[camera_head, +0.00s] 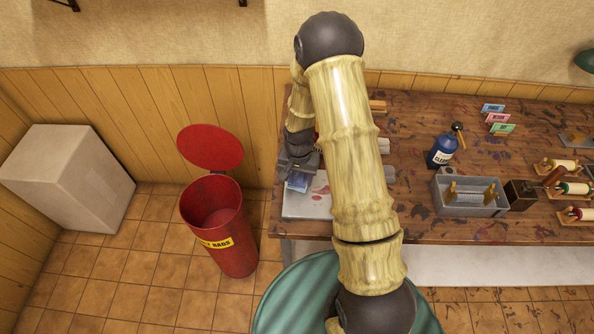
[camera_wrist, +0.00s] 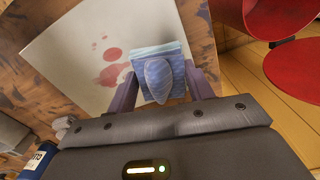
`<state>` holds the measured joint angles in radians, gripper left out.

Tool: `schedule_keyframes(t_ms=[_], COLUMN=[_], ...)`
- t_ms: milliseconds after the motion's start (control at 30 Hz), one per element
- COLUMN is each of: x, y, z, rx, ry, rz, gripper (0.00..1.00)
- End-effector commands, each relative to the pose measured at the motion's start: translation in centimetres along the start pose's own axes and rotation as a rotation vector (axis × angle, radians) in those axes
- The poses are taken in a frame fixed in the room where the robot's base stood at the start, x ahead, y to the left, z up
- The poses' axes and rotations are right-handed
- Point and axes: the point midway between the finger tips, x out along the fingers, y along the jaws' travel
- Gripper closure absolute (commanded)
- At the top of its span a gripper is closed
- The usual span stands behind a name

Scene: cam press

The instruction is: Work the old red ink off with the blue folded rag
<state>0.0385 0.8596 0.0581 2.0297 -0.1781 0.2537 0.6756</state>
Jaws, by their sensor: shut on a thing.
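My gripper (camera_wrist: 163,90) is shut on the blue folded rag (camera_wrist: 158,52), which sits between its two fingers. In the head view the rag (camera_head: 298,182) shows below my gripper (camera_head: 298,172), over the left part of a pale slab (camera_head: 297,207) on the bench. In the wrist view the slab (camera_wrist: 62,58) carries red ink (camera_wrist: 113,74) as blotches and small spots, just left of the rag. I cannot tell whether the rag touches the slab. My arm hides the slab's right part in the head view.
A red bin (camera_head: 218,235) with its lid up stands left of the bench (camera_head: 400,222). A blue bottle (camera_head: 441,152), a grey metal tray (camera_head: 468,208) and several ink rollers stand to the right. A pale block (camera_head: 68,178) stands at far left.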

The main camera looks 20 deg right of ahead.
Motion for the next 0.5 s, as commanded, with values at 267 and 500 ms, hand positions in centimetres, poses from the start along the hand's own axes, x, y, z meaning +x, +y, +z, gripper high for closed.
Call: schedule_keyframes(t_ms=[267, 500], x=[-2.7, -4.9], y=[0.1, 0.1], z=[0.1, 0.0], rx=[0.000, 0.000], ry=[-0.003, -0.002], rz=[0.002, 0.001], gripper=[0.69, 0.69])
